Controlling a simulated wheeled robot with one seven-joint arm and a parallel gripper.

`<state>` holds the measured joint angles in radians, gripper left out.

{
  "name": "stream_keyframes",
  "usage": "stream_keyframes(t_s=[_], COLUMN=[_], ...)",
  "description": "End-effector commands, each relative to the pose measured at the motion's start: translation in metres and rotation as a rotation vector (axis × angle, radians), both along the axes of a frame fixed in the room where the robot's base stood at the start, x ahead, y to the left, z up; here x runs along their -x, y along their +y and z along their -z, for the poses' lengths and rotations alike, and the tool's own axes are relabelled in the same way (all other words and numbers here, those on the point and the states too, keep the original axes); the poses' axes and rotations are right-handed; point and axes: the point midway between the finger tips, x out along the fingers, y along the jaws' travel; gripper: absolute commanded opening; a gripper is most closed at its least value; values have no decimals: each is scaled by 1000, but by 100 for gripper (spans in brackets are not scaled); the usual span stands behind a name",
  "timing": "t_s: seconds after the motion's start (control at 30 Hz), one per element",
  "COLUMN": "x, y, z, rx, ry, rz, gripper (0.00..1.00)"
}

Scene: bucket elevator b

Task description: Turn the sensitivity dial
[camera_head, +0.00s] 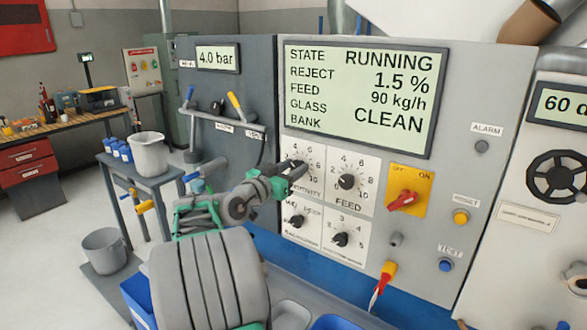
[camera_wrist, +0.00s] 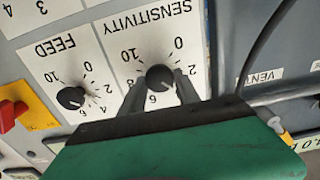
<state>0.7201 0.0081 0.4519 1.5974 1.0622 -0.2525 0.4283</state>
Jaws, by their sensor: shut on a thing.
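The sensitivity dial (camera_wrist: 160,78) is a round black knob on a white plate with numbers, seen upside down in the wrist view. My gripper (camera_wrist: 160,92) has one grey finger on each side of the knob and is shut on it. In the head view my gripper (camera_head: 294,172) reaches the panel from the left and covers most of the dial and part of its label. Which number the dial points to is hard to tell.
The feed dial (camera_head: 347,181) is close to the right, with two more dials below. A red switch (camera_head: 403,200) on a yellow plate is further right. The display (camera_head: 362,97) above reads RUNNING. A dark cable hangs left of the dial.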

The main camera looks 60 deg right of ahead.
Motion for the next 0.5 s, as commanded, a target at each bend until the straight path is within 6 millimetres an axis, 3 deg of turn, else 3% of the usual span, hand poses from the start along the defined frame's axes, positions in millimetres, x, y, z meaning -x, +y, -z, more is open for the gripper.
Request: stream_keyframes(t_s=[0.27, 0.5], x=[0, 0], y=[0, 0], z=[0, 3], rx=[0, 2], ry=[0, -13], rz=[0, 1], gripper=[1, 0])
